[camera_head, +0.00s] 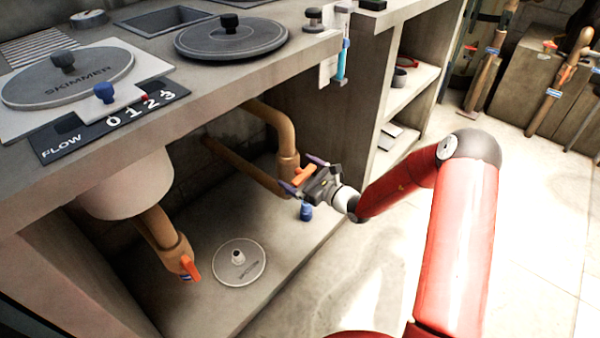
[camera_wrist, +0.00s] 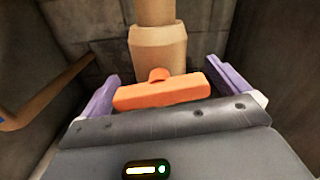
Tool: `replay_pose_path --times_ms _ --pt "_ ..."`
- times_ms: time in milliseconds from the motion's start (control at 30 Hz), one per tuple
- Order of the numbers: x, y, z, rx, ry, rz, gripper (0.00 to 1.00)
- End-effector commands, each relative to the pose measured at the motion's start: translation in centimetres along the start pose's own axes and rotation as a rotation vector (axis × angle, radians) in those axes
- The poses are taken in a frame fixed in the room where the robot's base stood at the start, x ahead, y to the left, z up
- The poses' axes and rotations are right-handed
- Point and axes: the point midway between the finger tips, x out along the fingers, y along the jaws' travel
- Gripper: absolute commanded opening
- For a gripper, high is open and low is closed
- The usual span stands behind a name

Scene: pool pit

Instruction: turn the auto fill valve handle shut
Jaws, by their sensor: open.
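An orange valve handle (camera_wrist: 162,93) sits on a tan pipe (camera_wrist: 158,50) under the counter. In the wrist view it lies crosswise, slightly tilted, between the two purple fingers of my gripper (camera_wrist: 160,80). My gripper is open, with one finger beyond each end of the handle and a gap visible at the right end. The head view shows the same handle (camera_head: 303,174) at my gripper (camera_head: 301,175), partly hidden by it. A second orange handle (camera_head: 190,268) is on another tan pipe at the lower left, away from my gripper. No label naming either valve is readable.
The counter (camera_head: 200,100) overhangs the pit, holding a skimmer lid (camera_head: 68,77) and a flow plate (camera_head: 110,120). A blue knob (camera_head: 306,211) is just below my gripper. A round grey lid (camera_head: 239,262) lies on the pit floor. Shelves (camera_head: 410,90) stand to the right.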

Motion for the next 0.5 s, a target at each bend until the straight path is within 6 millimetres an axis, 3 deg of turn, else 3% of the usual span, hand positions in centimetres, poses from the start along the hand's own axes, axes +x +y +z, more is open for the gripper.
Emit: replay_pose_path --times_ms 267,500 --pt "0.19 0.01 0.00 0.001 0.000 0.000 1.00" --pt "0.17 0.02 -0.01 0.001 0.000 0.000 0.69"
